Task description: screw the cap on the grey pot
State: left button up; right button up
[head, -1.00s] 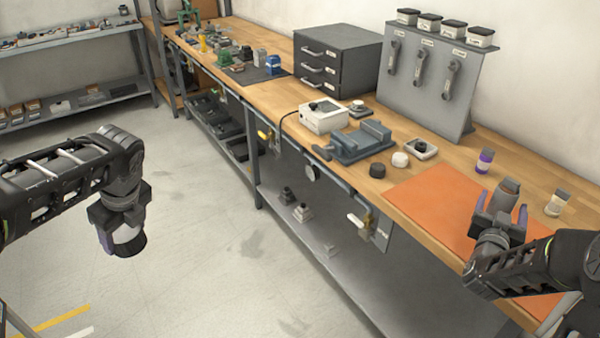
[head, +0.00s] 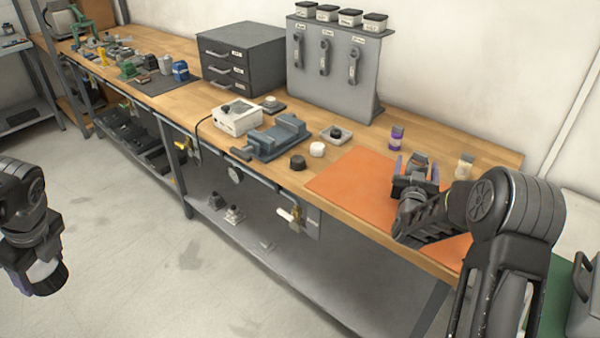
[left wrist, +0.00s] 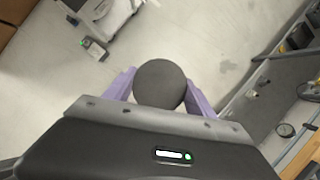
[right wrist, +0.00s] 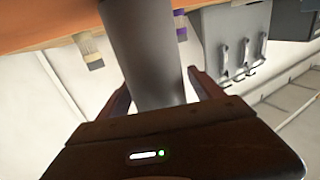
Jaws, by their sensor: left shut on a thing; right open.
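The grey pot (head: 419,162) stands on the orange mat at the right of the bench. My right gripper (head: 412,172) is open, with its purple fingers on either side of the pot. The pot also shows as a plain grey cylinder in the right wrist view (right wrist: 146,50), running out of the top of the picture. My left gripper (head: 42,270) hangs over the floor at the far left, away from the bench. It is shut on a dark round piece (left wrist: 160,84); its flat round face hides the rest, so I cannot tell for sure whether it is the cap.
The orange mat (head: 345,180) has free room on its left. A black round piece (head: 297,162) and a white one (head: 317,149) sit beside the blue-grey vise (head: 275,140).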

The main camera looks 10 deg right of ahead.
jog(key=shift+c, duration=0.2)
jog(key=shift+r, duration=0.1)
grip_shut()
dwell(0.7)
